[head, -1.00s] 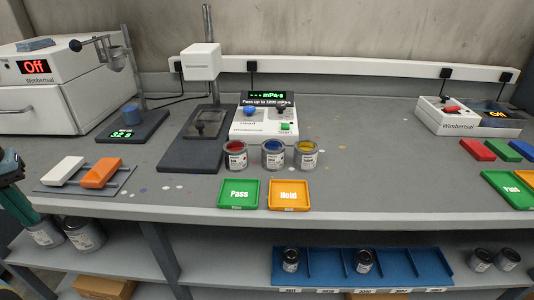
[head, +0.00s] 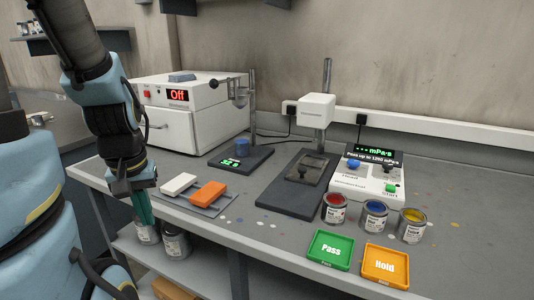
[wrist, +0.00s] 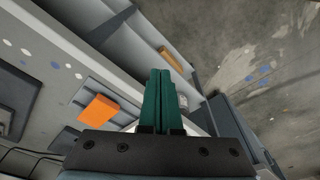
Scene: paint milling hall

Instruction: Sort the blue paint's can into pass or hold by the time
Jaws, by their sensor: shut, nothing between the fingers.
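The blue paint's can (head: 374,215) stands open on the bench, between the red paint's can (head: 334,207) and the yellow paint's can (head: 411,225). The green Pass tray (head: 312,258) and the orange Hold tray (head: 364,277) lie in front of the cans, both empty. A small green display (head: 231,162) on the dark stand base is lit and seems to start with 32; its digits are too small to be sure. My gripper (head: 146,212) points down past the bench's front edge, far left of the cans. Its green fingers (wrist: 158,98) are together and empty in the wrist view.
A white viscometer (head: 316,110) and its control box (head: 366,178), reading dashes, stand behind the cans. A white oven (head: 180,110) shows Off. White and orange blocks (head: 208,195) lie on a grey plate near my gripper. Cans stand on the lower shelf (head: 240,268).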

